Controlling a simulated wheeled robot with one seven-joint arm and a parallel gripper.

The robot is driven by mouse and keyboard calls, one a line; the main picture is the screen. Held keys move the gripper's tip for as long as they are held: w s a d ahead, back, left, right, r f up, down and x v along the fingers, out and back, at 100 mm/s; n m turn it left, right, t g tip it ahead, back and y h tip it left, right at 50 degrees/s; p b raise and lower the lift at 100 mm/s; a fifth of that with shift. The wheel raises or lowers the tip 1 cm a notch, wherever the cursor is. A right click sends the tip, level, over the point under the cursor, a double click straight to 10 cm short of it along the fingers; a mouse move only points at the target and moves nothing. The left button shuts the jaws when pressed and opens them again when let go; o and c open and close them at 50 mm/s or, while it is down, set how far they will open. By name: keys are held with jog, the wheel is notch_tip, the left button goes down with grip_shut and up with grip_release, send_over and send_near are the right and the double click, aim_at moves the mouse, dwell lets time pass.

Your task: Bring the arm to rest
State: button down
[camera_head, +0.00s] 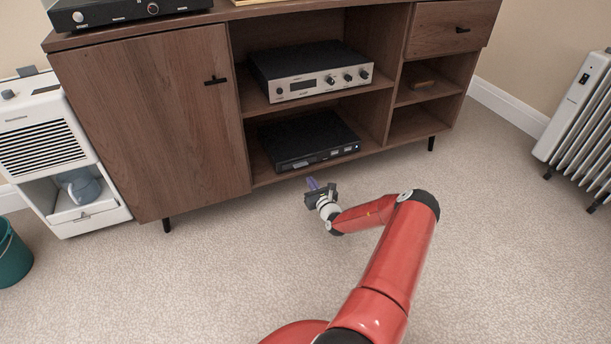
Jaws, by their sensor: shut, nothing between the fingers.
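My red arm reaches forward from the bottom of the head view and bends left at its elbow. My gripper (314,184) is at its end, in front of the lower edge of the wooden cabinet and above the carpet. It is small in the picture, with purplish fingers pointing toward the cabinet. The fingers are shut with nothing seen between them. I cannot tell how far the fingertips are from the cabinet.
The wooden cabinet (150,120) holds a silver-fronted amplifier (312,72) and a black player (306,140). A white appliance (60,150) and a green bin (12,255) stand left, a white radiator (580,120) right. The carpet (510,250) at right is clear.

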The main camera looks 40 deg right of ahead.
jog(key=p+v, duration=0.1)
jog(key=v, duration=0.6)
jog(key=w+a+r+n+g+y+p, duration=0.1)
jog(key=w+a+r+n+y, duration=0.1)
jog(key=a+r+n+y, duration=0.45)
jog(key=w+a+r+n+y+p, duration=0.1)
jog(key=w+a+r+n+y, duration=0.3)
jog(key=a+r, duration=0.4)
jog(key=s+a+r+n+g+y, duration=0.2)
jog(key=s+a+r+n+g, duration=0.15)
jog(key=a+r+n, duration=0.3)
jog(key=s+a+r+n+g+y, duration=0.2)
jog(key=a+r+n+g+y, duration=0.1)
jog(key=a+r+n+g, duration=0.4)
jog(key=s+a+r+n+g+h+p, duration=0.3)
jog(key=s+a+r+n+g+h, duration=0.15)
jog(key=s+a+r+n, duration=0.65)
jog(key=s+d+r+n+t+h+p, duration=0.1)
jog(key=s+r+t+h, duration=0.1)
jog(key=s, duration=0.7)
jog(key=s+d+r+n+t+h+p, duration=0.1)
jog(key=s+d+r+n+t+h, duration=0.1)
jog(key=s+r+h, duration=0.3)
jog(key=s+r, duration=0.2)
jog(key=s, duration=0.1)
jog(key=shift+s+n, duration=0.3)
jog(key=shift+s, duration=0.1)
jog(key=shift+d, duration=0.1)
